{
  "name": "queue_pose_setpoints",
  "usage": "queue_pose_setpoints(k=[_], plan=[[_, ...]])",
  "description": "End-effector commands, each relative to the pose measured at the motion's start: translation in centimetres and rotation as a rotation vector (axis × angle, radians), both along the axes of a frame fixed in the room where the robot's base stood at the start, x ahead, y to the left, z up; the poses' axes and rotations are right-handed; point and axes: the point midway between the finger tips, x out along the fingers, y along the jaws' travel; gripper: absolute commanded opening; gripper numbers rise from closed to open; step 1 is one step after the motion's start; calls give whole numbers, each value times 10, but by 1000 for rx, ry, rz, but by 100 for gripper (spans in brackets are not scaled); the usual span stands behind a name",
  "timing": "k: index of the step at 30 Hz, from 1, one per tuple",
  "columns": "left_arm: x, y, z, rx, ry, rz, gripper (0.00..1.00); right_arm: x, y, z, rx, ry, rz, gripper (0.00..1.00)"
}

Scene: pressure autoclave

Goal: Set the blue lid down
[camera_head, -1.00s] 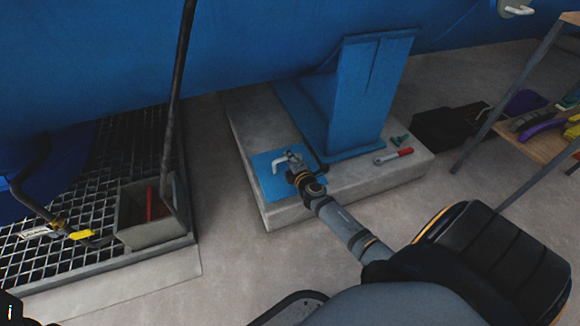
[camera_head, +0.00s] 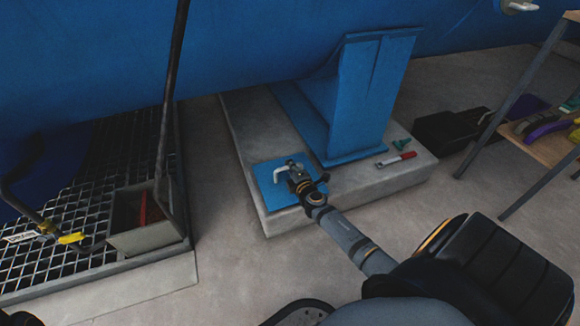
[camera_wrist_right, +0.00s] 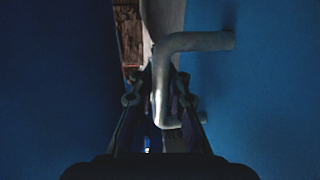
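The blue lid (camera_head: 264,190) is a flat square plate with a pale bent handle (camera_head: 283,169). In the head view it appears flat on the grey concrete plinth, near its front left corner; I cannot tell whether it fully touches. My right gripper (camera_head: 296,176) is at the handle. In the right wrist view the fingers of this gripper (camera_wrist_right: 160,95) close in on both sides of the handle (camera_wrist_right: 192,41), and the lid's blue face (camera_wrist_right: 265,110) fills the right side. The fingertips partly hide the handle.
The plinth (camera_head: 375,178) carries a blue support foot (camera_head: 365,95) right behind the lid. A red-handled tool (camera_head: 395,159) and a small green part (camera_head: 401,144) lie to its right. A grating (camera_head: 60,220) with a grey box (camera_head: 145,225) is at left; a shelf (camera_head: 545,150) stands at right.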

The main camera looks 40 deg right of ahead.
Motion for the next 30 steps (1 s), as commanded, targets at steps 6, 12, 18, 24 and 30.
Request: queue_pose_setpoints(k=[6,12,18,24,30], plan=[[0,0,0,0,2,0,40,0,0,1,0,-1,0,38],[0,0,0,0,1,0,40,0,0,1,0,-1,0,38],[1,-4,-11,25,38,-3,40,-10,3,5,-1,1,1,38],[-4,-11,-30,61,89,-12,40,-59,15,15,-2,4,3,38],[-4,-10,-27,59,87,-13,40,-98,24,23,-1,1,1,38]])
